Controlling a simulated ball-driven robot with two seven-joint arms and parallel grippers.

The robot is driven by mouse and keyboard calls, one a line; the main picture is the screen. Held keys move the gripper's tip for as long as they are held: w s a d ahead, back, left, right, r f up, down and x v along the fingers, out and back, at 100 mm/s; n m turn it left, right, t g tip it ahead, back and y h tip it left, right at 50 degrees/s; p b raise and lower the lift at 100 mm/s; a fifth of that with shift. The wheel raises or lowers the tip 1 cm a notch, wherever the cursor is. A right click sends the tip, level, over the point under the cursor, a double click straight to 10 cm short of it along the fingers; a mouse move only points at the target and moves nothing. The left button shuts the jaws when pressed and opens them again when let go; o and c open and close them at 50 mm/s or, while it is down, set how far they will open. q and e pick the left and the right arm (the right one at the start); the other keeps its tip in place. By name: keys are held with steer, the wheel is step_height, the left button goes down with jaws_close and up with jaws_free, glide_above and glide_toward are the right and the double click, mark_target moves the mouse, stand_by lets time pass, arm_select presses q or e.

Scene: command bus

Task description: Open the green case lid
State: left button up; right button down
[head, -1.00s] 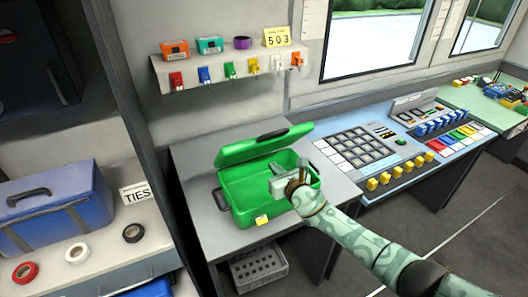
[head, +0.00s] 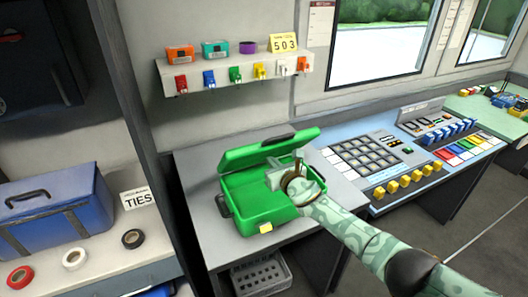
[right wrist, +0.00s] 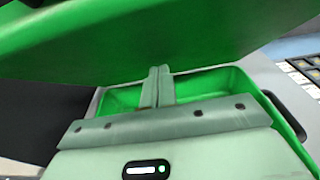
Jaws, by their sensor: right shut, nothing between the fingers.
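The green case (head: 235,205) stands on a grey counter, its lid (head: 245,157) raised at a slant above the open body. The lid fills the top of the right wrist view (right wrist: 150,35), with the case's green inside (right wrist: 205,84) below it. My right gripper (head: 298,158) is at the lid's front right part, over the case opening. Its two fingers (right wrist: 158,72) are pressed together with nothing between them. Their tips reach the lid's lower edge in the right wrist view; whether they touch it I cannot tell. My left gripper is not in view.
A control panel (head: 365,150) with keys and yellow knobs is right of the case. A blue toolbox (head: 55,210) and tape rolls sit at left. A grey crate (head: 262,277) is under the counter.

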steer(key=shift+w+a+r+b, duration=0.1)
steer(key=shift+w+a+b, duration=0.15)
steer(key=shift+w+b, duration=0.45)
steer(key=shift+w+a+r+b, duration=0.1)
steer(key=shift+w+a+b, duration=0.2)
steer(key=shift+w+b, duration=0.35)
steer(key=shift+w+a+r+b, duration=0.1)
steer(key=shift+w+a+b, duration=0.15)
steer(key=shift+w+b, duration=0.45)
steer(key=shift+p, duration=0.45)
steer(key=f+p+v, duration=0.2)
steer(key=p+v, duration=0.4)
steer(key=v, duration=0.6)
steer(key=f+p+v, duration=0.2)
steer(key=p+v, duration=0.4)
steer(key=v, duration=0.7)
steer(key=shift+s+d, duration=0.25)
steer(key=shift+s, duration=0.35)
steer(key=shift+r, duration=0.1)
